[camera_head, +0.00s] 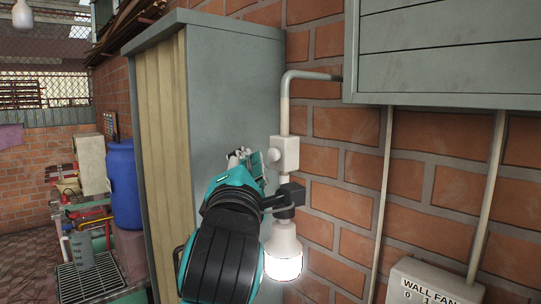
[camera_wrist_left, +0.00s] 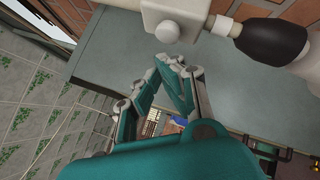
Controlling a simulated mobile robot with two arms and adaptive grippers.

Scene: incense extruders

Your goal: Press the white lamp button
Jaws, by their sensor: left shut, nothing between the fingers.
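The white lamp button (camera_head: 274,156) is a round knob on the side of a white switch box (camera_head: 291,150) on the brick wall. In the left wrist view the button (camera_wrist_left: 167,33) sticks out from the box (camera_wrist_left: 183,12) near the top. Below the box hangs a white lamp (camera_head: 283,255) from a black socket (camera_head: 289,198); its lower end glows. My left gripper (camera_head: 241,157) is shut and empty, just left of the button in the head view. In the left wrist view its fingertips (camera_wrist_left: 181,66) lie just below the button, with a small gap in the picture. My right gripper is not in view.
A grey cabinet (camera_head: 225,75) stands close on the left. A grey-green wall box (camera_head: 450,50) hangs at the upper right, and a white wall fan control (camera_head: 430,285) sits at the lower right. A blue barrel (camera_head: 124,185) stands farther back.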

